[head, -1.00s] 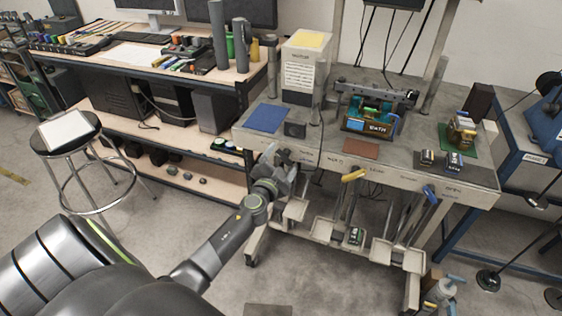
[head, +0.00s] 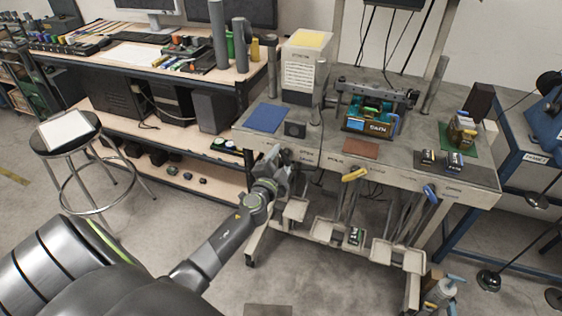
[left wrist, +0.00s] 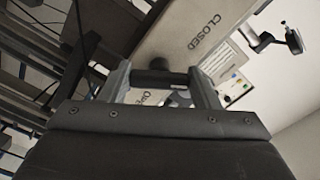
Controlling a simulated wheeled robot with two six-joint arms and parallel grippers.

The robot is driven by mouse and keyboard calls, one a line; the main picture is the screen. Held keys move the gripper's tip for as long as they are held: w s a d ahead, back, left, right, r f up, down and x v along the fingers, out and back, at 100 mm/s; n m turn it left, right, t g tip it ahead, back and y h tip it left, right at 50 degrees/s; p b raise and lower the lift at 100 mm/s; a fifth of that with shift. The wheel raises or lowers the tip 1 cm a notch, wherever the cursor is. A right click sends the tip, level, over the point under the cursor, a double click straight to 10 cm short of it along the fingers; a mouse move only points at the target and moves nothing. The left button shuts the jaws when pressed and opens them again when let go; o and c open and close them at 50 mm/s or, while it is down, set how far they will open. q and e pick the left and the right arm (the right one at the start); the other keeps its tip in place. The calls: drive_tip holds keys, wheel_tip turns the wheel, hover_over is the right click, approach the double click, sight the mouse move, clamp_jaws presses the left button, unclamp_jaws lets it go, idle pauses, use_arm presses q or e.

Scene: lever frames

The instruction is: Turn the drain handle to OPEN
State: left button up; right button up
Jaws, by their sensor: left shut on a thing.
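My left gripper (head: 277,162) is at the front left edge of the grey bench in the head view. In the left wrist view its two fingers (left wrist: 162,82) are closed on a dark bar, the drain handle (left wrist: 158,77). A round dark knob sits behind the bar. The word CLOSED (left wrist: 205,34) is printed on the pale panel above and right of it. The word OPEN (left wrist: 150,98) shows partly between the fingers, its rest hidden. In the head view the gripper hides the handle. My right gripper is not in view.
The grey bench (head: 400,172) has a yellow handle (head: 354,174) and a blue handle (head: 431,194) along its front, right of my gripper. Small trays hang below. A stool (head: 66,150) stands at the left. The floor before the bench is mostly clear.

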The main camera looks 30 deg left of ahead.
use_arm(q)
drive_tip(key=m, duration=0.7)
drive_tip(key=shift+r, duration=0.15)
drive_tip(key=m+p, duration=0.1)
drive_tip(key=m, duration=0.3)
drive_tip(key=shift+m, duration=0.3)
drive_tip(key=shift+r+m, duration=0.1)
drive_tip(key=shift+m, duration=1.8)
drive_tip(key=o, duration=1)
drive_tip(key=shift+s+d+p, duration=0.15)
drive_tip(key=shift+s+p, duration=0.15)
drive_tip(key=shift+s, duration=0.2)
drive_tip(key=b+v, duration=0.1)
drive_tip(key=v, duration=1.5)
drive_tip(key=shift+s+d+r, duration=0.1)
drive_tip(key=shift+s+d, duration=0.1)
